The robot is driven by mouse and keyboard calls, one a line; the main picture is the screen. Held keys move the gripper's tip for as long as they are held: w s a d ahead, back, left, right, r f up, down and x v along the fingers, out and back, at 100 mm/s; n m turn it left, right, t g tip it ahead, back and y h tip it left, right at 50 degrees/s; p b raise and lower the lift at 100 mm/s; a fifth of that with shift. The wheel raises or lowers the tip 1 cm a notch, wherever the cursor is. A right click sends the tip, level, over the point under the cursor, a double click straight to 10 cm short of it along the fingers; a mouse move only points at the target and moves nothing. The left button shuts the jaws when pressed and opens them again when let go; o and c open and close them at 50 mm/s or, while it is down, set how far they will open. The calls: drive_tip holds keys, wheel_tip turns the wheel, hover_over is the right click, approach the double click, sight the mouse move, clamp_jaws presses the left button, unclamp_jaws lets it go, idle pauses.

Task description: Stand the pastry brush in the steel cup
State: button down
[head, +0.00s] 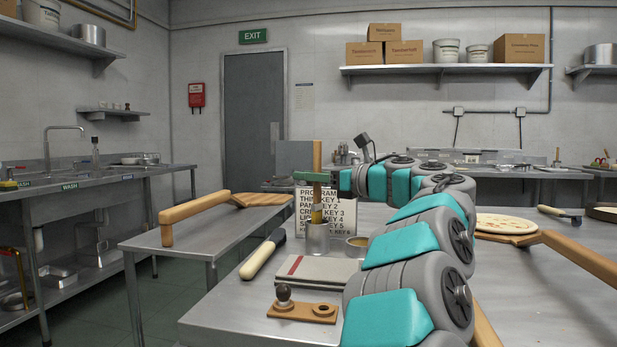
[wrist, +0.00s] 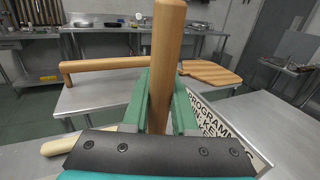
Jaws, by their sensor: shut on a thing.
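The pastry brush (head: 317,156) stands upright with its wooden handle between the green fingers of my gripper (head: 314,178). My gripper is shut on the handle; in the wrist view the handle (wrist: 167,55) rises between the two fingers (wrist: 162,92). The steel cup (head: 317,239) stands on the steel table directly below my gripper. The brush's lower part reaches down to the cup's mouth in the head view and its end is hidden there. I cannot tell how deep it sits. The cup is out of sight in the wrist view.
A printed sign (head: 337,214) stands right behind the cup. A small round tin (head: 357,246) is close on its right. A wooden peel (head: 200,207) lies on the left table.

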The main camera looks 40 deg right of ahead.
sight(319, 197)
drive_tip(key=shift+f+b, duration=2.25)
drive_tip(key=shift+f, duration=0.15)
drive_tip(key=c, duration=0.6)
unclamp_jaws()
drive_tip(key=shift+r, duration=0.1)
